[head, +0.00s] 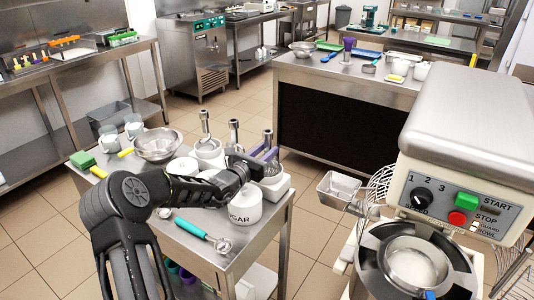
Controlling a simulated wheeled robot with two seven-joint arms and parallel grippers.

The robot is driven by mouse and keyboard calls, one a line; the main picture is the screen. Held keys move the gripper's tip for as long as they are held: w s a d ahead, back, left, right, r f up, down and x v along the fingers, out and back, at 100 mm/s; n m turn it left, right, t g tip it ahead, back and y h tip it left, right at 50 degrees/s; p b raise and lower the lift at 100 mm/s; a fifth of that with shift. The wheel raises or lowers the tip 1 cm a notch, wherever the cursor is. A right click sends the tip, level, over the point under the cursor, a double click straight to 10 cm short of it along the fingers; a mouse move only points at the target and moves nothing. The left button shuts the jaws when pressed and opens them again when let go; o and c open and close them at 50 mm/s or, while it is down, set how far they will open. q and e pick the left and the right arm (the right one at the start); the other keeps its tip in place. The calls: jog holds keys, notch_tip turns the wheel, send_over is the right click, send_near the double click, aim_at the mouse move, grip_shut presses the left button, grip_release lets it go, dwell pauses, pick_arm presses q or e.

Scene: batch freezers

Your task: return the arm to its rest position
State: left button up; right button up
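My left arm reaches in from the lower left over the steel side table (222,256). My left gripper (264,155) is at the table's right end, above the white containers. Its two lilac-edged fingers look apart, with no clearly held object between them. A steel handle (267,137) rises close beside the fingers; I cannot tell whether they touch it. The white sugar canister (245,206) stands just below the gripper, partly hidden by the arm. My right gripper is not in view.
A counter (345,80) is behind. Tiled floor (230,108) lies open between.

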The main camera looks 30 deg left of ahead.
pick_arm(q)
jog(key=shift+w, duration=0.3)
jog(key=shift+c, duration=0.5)
grip_shut()
jog(key=shift+c, duration=0.9)
grip_release()
grip_shut()
jog(key=shift+r, duration=0.1)
